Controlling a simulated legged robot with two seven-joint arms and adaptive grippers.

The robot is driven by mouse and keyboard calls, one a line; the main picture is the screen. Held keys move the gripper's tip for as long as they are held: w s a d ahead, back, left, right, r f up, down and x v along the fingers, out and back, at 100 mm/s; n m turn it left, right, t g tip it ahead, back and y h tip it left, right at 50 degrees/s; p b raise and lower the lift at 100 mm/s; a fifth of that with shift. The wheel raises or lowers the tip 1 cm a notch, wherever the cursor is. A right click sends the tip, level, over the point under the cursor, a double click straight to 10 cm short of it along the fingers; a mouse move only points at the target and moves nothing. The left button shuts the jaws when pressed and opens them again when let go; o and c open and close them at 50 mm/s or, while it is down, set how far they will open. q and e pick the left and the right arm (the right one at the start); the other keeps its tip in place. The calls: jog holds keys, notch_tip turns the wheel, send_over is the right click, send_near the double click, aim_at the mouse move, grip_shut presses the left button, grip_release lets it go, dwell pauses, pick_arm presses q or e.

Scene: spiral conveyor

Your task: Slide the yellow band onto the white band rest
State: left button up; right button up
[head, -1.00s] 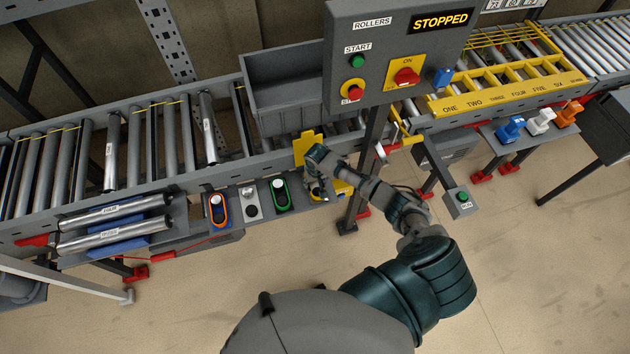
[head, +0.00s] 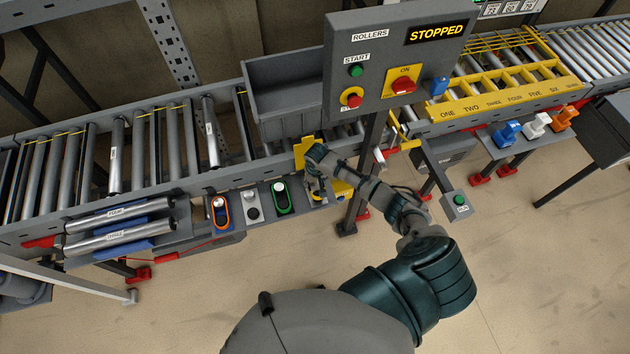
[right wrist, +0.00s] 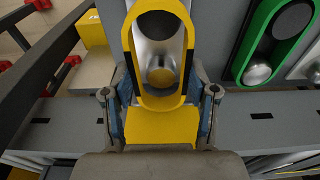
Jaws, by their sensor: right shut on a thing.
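My right gripper (head: 318,188) is at the conveyor's front edge, right of the green band. In the right wrist view its fingers (right wrist: 160,110) are shut on the yellow tab of the yellow band (right wrist: 160,126). The band's loop frames a silver post with a brass-coloured end (right wrist: 160,76); I cannot tell how far the loop is over it. The white band rest (head: 252,205), a pale plate with silver posts and no band visible, lies between the orange band (head: 228,212) and the green band (head: 284,210). My left gripper is not in view.
The control panel (head: 390,60) reads STOPPED; its dark post (head: 366,165) stands close right of my gripper. Loose rollers (head: 118,225) lie left. The floor in front is clear.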

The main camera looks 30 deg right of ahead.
jog(key=shift+r, duration=2)
jog(key=s+a+r+n+b, duration=0.2)
jog(key=s+a+r+b, duration=0.1)
jog(key=a+r+b, duration=0.6)
notch_tip(320, 180, up, 4)
jog(key=shift+a+r+n, duration=0.15)
jog(key=shift+a+n, duration=0.25)
jog(key=shift+a, duration=0.45)
jog(key=o, duration=0.7)
jog(key=shift+d, duration=0.1)
jog(key=c, duration=0.4)
